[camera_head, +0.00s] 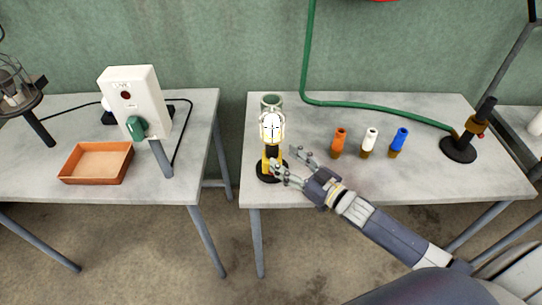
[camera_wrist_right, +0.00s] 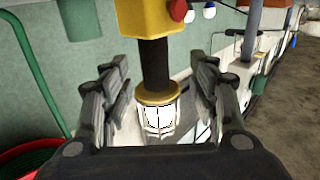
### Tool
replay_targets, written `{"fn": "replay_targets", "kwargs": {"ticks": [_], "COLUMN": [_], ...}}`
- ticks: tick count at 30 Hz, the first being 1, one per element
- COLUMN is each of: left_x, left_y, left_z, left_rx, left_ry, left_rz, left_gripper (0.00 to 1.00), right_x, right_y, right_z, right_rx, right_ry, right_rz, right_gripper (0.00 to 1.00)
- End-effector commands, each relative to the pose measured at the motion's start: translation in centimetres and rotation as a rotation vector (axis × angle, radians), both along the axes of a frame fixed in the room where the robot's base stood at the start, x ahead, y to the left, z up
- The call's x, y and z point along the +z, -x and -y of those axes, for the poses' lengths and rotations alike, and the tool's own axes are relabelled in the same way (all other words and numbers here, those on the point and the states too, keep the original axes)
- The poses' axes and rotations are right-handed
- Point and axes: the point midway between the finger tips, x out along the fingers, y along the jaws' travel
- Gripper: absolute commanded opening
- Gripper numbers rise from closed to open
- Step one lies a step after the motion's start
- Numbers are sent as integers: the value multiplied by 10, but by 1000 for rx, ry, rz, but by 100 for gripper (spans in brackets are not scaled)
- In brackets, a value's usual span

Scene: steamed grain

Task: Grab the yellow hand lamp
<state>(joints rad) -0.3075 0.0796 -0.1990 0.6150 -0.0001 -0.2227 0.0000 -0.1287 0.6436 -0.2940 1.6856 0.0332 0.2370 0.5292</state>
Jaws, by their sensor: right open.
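The yellow hand lamp (camera_head: 272,126) stands upright near the left end of the right-hand table, on a round black base. It has a white caged head, a black grip and yellow parts. My right gripper (camera_head: 279,168) reaches in from the lower right, with its fingertips at the lamp's lower part. In the right wrist view the lamp's black grip (camera_wrist_right: 154,62) lies between the two open fingers of the right gripper (camera_wrist_right: 160,82), with gaps on both sides. Whether anything touches is not clear. My left gripper is not in view.
A green cup-like container (camera_head: 271,101) stands right behind the lamp. Orange (camera_head: 339,139), white (camera_head: 370,138) and blue (camera_head: 400,138) small items stand to the right. A green hose (camera_head: 380,106) crosses the table's back. A black stand (camera_head: 458,149) is at the right end.

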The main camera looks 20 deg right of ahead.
Motion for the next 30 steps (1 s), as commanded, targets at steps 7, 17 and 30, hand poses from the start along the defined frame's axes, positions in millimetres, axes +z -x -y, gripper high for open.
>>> {"fn": "replay_targets", "kwargs": {"ticks": [7,17,30], "left_x": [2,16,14], "left_y": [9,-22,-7], "left_z": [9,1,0], "left_rx": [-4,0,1], "left_ry": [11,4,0], "left_rz": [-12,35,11], "left_gripper": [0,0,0], "right_x": [2,6,4], "right_y": [-15,-55,-62], "right_z": [-6,-17,-20], "right_rx": [0,0,0], "right_ry": [0,-1,0], "right_rz": [1,0,0], "right_gripper": [55,55,37]}}
